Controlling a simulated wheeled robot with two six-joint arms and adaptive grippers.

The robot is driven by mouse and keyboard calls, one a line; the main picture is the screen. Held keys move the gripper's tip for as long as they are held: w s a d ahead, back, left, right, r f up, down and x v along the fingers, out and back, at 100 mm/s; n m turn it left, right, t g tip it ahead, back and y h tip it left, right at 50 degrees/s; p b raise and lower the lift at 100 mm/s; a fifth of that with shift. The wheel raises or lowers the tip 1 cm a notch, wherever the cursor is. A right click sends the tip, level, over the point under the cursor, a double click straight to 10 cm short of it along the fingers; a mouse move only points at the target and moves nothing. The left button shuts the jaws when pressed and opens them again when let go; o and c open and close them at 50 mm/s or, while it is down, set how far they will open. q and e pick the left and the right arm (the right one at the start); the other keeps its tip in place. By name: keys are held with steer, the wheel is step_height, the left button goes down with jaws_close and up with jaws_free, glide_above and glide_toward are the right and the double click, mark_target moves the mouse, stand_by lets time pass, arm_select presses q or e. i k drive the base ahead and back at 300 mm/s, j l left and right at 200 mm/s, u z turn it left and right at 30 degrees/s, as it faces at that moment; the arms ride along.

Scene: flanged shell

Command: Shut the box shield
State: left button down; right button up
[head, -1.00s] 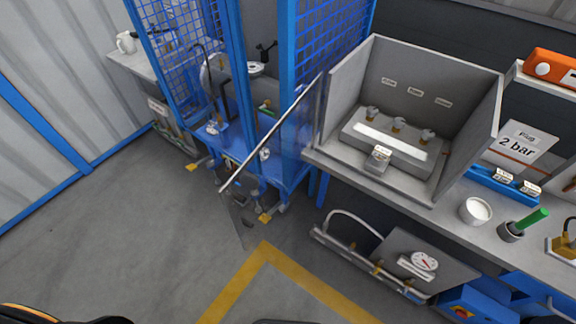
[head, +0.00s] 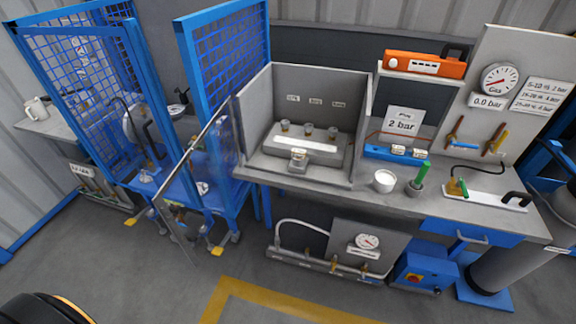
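The box (head: 364,120) is a grey, open-fronted enclosure on the workbench, in the middle of the head view. Its shield (head: 208,165) is a clear panel that stands swung open at the box's left front edge, jutting out toward me past the bench. Inside the box is a grey block with several small fittings and a white strip (head: 305,143). A small labelled piece (head: 298,160) sits in front of the strip. Neither of my grippers shows; only a dark rounded part of mine with an orange edge is at the bottom left.
A blue mesh cage (head: 228,55) stands left of the box, close behind the shield. On the bench to the right are a white cup (head: 384,181), a green-handled tool (head: 421,174) and a gauge panel (head: 500,78). The floor (head: 130,285) in front is clear.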

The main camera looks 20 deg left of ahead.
mark_target(164, 211)
steer(key=i+j+z, duration=0.25)
steer(key=j, duration=0.5)
steer(key=j+z, duration=0.25)
steer(key=j, duration=1.6)
steer(key=k+j+z, duration=0.15)
steer(key=k+j, duration=0.55)
steer(key=j, duration=0.2)
steer(key=k+j+z, duration=0.1)
steer(key=k+j, duration=0.6)
steer(key=j, duration=0.1)
